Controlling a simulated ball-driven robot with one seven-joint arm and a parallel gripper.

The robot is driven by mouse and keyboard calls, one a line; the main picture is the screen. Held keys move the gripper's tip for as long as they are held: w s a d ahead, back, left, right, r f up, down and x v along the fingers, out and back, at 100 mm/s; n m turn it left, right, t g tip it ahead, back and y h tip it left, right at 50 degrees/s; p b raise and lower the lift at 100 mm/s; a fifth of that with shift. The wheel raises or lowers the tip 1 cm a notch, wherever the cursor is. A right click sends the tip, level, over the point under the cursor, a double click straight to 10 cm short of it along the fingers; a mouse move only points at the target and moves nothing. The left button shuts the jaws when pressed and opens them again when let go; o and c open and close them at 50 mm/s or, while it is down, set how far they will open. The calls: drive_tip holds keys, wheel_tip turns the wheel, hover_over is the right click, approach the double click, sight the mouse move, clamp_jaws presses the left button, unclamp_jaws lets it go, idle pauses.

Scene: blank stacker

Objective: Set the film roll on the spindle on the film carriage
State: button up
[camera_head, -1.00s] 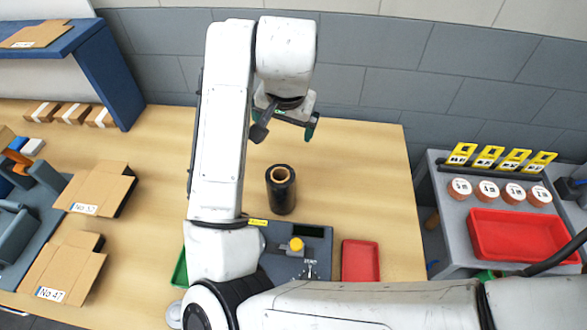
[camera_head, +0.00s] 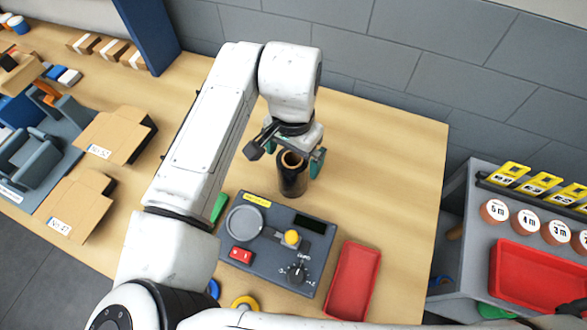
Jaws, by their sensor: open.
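The film roll (camera_head: 292,180) is a black cylinder with a brown hollow core, standing upright on the wooden table. My gripper (camera_head: 299,162) is open and points down at the roll's top. One teal finger shows just right of the roll; the other is mostly hidden near its left side. I cannot tell whether either finger touches it. I cannot make out the film carriage or its spindle with certainty.
In front of the roll lies a grey panel (camera_head: 268,270) with a round plate, red switch and yellow knob. A red tray (camera_head: 353,282) lies right of it. Flat cartons (camera_head: 115,135) lie at left. A side cart (camera_head: 475,215) stands at right. Table right of the roll is clear.

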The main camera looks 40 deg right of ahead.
drive_tip(key=shift+s+a+f+p, duration=0.15)
drive_tip(key=shift+f+p, duration=0.3)
drive_tip(key=shift+f, duration=1)
drive_tip(key=shift+a+f+p, duration=0.1)
drive_tip(key=shift+f+p, duration=0.3)
drive_tip(key=shift+f, duration=1.05)
drive_tip(key=shift+c, duration=0.5)
drive_tip(key=c, duration=1.4)
drive_tip(key=shift+r, duration=0.1)
drive_tip(key=shift+r, duration=0.1)
